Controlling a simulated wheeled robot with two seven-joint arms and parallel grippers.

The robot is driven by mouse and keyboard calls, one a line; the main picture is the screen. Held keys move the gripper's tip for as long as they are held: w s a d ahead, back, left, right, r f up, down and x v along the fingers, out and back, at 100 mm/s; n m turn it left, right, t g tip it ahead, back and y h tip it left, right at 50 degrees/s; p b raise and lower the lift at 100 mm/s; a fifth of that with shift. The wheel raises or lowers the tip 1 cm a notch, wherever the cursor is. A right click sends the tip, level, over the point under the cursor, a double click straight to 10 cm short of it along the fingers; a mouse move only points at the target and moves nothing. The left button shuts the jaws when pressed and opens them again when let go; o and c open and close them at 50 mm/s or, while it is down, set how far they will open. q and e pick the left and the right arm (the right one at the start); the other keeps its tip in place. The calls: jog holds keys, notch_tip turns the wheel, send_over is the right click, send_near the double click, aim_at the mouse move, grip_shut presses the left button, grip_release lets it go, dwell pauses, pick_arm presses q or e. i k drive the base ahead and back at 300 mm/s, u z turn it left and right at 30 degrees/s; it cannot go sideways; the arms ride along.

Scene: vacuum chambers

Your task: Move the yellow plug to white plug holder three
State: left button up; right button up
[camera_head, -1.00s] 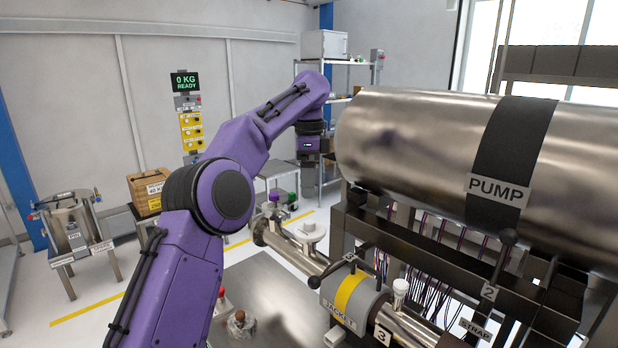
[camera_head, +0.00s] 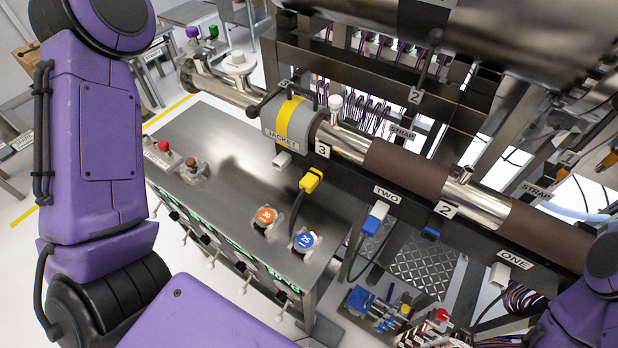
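The yellow plug (camera_head: 311,181) sits at the end of a black cable beside the right edge of the metal bench, below the pipe. A small white block (camera_head: 283,158) shows under the grey jacket, left of the label 3 (camera_head: 322,149); it looks like white holder three. The yellow plug is lower and to the right of this block, apart from it. My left arm fills the left and lower left; its gripper is out of view. Only part of my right arm shows at the lower right edge; its gripper is out of view too.
A blue and white plug (camera_head: 375,218) on a cable is near the TWO label (camera_head: 386,193). A white block (camera_head: 500,276) is by the ONE label (camera_head: 514,259). The metal bench (camera_head: 235,150) bears orange and blue round knobs; its middle is largely clear.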

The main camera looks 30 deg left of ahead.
aim_at(310, 180)
jog(key=k, duration=1.5)
